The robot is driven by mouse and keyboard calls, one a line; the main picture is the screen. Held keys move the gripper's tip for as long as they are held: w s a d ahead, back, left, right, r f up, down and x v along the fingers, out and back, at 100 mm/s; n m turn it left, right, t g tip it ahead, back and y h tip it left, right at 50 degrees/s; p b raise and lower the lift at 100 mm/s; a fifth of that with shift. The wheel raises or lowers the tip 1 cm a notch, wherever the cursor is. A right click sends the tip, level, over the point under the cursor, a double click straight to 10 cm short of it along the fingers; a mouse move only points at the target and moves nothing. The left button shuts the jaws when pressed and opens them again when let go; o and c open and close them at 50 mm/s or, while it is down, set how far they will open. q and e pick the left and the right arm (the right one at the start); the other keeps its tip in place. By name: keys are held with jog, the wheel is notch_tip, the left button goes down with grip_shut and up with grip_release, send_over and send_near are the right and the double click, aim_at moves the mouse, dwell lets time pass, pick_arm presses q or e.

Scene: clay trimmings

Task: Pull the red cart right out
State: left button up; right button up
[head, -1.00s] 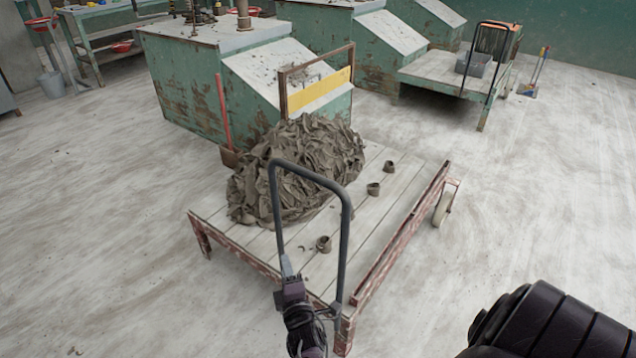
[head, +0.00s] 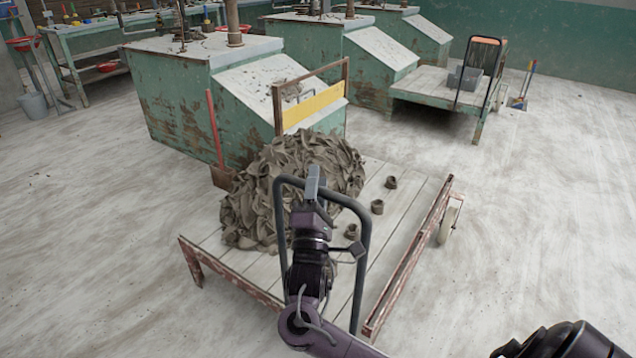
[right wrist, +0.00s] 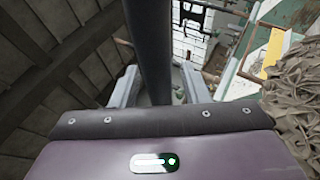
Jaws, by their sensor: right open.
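The red cart (head: 402,262) has a worn red frame, a pale plank deck and a dark grey hoop handle (head: 362,225) at its near end. A heap of grey clay trimmings (head: 290,185) lies on the deck, with a few small clay pieces beside it. My right gripper (head: 314,183) is at the top of the handle. In the right wrist view its fingers (right wrist: 158,88) are open, and a dark bar (right wrist: 149,40) passes between them. Whether the fingers touch the bar cannot be told. My left gripper is out of view.
Green machines (head: 185,105) stand close behind the cart. A red-handled tool (head: 214,130) stands at the cart's far left. Another cart (head: 430,85) holds a grey bin at the back right. The pale floor is clear to the left, right and front.

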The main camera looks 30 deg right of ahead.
jog(key=shift+w+d+r, duration=0.1)
jog(key=shift+w+d, duration=0.05)
grip_shut()
dwell(0.4)
